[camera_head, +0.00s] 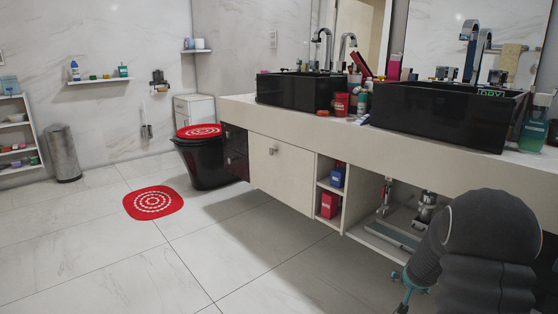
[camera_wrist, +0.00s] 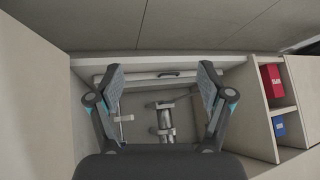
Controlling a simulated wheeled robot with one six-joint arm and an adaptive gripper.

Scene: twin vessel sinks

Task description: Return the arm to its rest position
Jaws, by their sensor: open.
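My arm, dark grey, reaches in at the lower right of the head view, in front of the vanity. My gripper (camera_head: 405,290) shows there only in part, low beside the open under-sink compartment. In the wrist view my gripper (camera_wrist: 160,84) has its two fingers spread wide, with nothing between them. Behind the fingers is the open compartment, with metal pipe fittings (camera_wrist: 162,122) inside. The fingers appear clear of the fittings, but the exact distance cannot be told.
The vanity counter (camera_head: 300,125) overhangs the compartment and carries two black sinks (camera_head: 300,92). A red box (camera_head: 329,205) and a blue box (camera_head: 337,177) stand in shelf cubbies beside the opening. Open tiled floor lies to the left, with a red mat (camera_head: 153,203).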

